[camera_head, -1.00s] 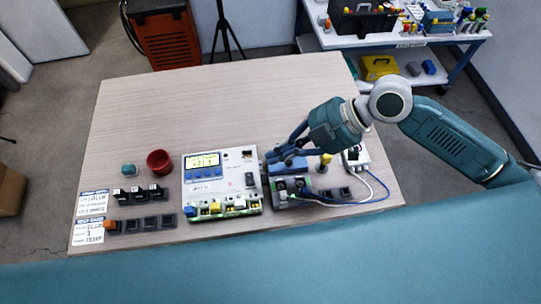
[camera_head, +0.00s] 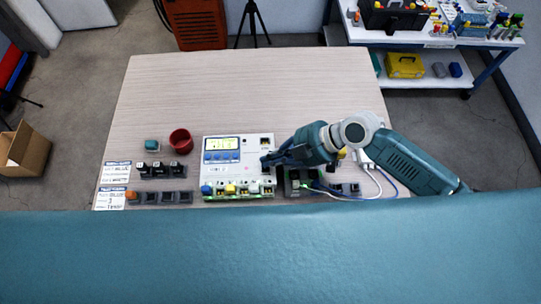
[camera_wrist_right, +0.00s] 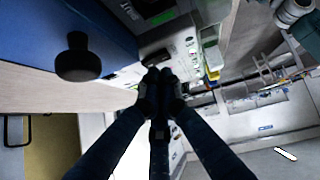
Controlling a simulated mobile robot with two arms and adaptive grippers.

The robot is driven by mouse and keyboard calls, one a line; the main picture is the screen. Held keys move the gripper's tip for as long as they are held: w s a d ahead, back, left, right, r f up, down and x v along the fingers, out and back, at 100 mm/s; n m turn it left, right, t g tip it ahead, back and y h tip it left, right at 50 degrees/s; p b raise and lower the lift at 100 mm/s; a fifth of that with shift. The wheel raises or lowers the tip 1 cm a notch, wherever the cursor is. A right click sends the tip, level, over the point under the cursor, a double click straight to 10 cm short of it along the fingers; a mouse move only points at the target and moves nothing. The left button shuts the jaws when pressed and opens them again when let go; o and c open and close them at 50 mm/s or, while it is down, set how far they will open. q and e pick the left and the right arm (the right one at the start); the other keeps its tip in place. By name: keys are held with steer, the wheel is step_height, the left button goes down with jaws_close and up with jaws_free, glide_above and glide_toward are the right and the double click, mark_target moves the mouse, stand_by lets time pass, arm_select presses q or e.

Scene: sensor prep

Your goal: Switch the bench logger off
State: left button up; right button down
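The bench logger (camera_head: 252,146) is a white box lying on the table, with a lit yellow-green display (camera_head: 222,143), blue buttons below it and coloured terminals along its front. My right gripper (camera_head: 267,163) is at the logger's right side, and its fingertips cover the area where a dark switch sits. I cannot tell whether they touch it. In the right wrist view the fingers (camera_wrist_right: 158,78) meet at their tips with nothing visible between them, in front of a white panel surface. My left gripper is out of view.
A dark terminal unit (camera_head: 292,188) with cables stands right of the logger, partly under my gripper. Left are a red cup (camera_head: 181,141), a teal block (camera_head: 151,145), and rows of black parts (camera_head: 161,170). The table's back half (camera_head: 270,90) is clear.

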steer(key=shift+w+f+b, duration=0.25)
steer(key=shift+f+b, duration=0.4)
steer(key=shift+b, duration=0.4)
steer(key=shift+r, duration=0.25)
steer(key=shift+s+f+p, duration=0.15)
steer(key=shift+s+p, duration=0.4)
steer(key=shift+s, duration=0.45)
